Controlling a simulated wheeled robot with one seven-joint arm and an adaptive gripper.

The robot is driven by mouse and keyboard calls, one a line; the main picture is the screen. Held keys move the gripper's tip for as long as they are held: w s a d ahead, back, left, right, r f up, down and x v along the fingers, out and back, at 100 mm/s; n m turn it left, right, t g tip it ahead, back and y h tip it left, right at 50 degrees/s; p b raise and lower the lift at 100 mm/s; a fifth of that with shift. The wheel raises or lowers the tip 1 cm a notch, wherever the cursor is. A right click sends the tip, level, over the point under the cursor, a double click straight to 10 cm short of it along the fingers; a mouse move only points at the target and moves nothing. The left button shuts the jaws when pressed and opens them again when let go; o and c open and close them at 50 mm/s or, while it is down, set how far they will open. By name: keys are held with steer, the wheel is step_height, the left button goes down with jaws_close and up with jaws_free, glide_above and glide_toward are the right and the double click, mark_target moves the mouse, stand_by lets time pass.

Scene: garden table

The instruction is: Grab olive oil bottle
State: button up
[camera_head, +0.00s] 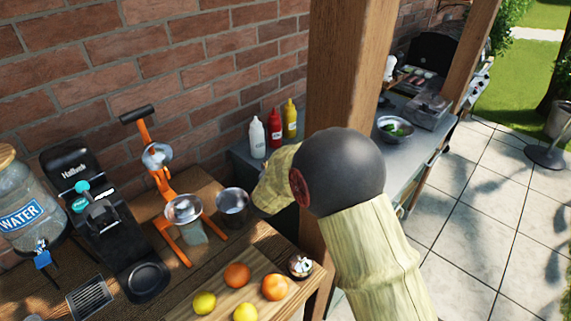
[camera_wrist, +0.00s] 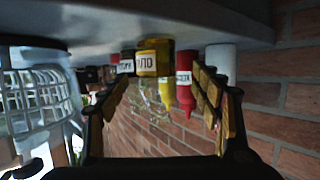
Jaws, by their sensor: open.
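The wrist view is upside down, with the counter surface along the top. An amber bottle (camera_wrist: 153,44) with a pale label that seems to read OLIO stands on the counter, near the middle between my fingers. It looks like the olive oil bottle. My gripper (camera_wrist: 163,80) is open, its fingers spread on either side of the picture, and nothing is held. The bottle appears ahead of the fingertips; I cannot tell how far. In the head view, my arm and the wooden post hide the gripper and this bottle.
A red squeeze bottle (camera_wrist: 185,78), a white one (camera_wrist: 221,62) and a yellow one (camera_head: 290,118) stand near it, by the brick wall (camera_head: 190,60). A wooden post (camera_head: 342,65) rises beside my arm. A metal bowl (camera_head: 397,129) sits farther along the counter.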

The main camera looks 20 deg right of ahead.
steer(key=b+x, duration=0.1)
steer(key=x, duration=0.3)
steer(key=shift+d+b, duration=0.2)
steer(key=shift+b, duration=0.1)
steer(key=shift+r, duration=0.15)
steer(key=shift+c, duration=1.2)
steer(key=c, duration=1.1)
steer(key=shift+c, duration=0.7)
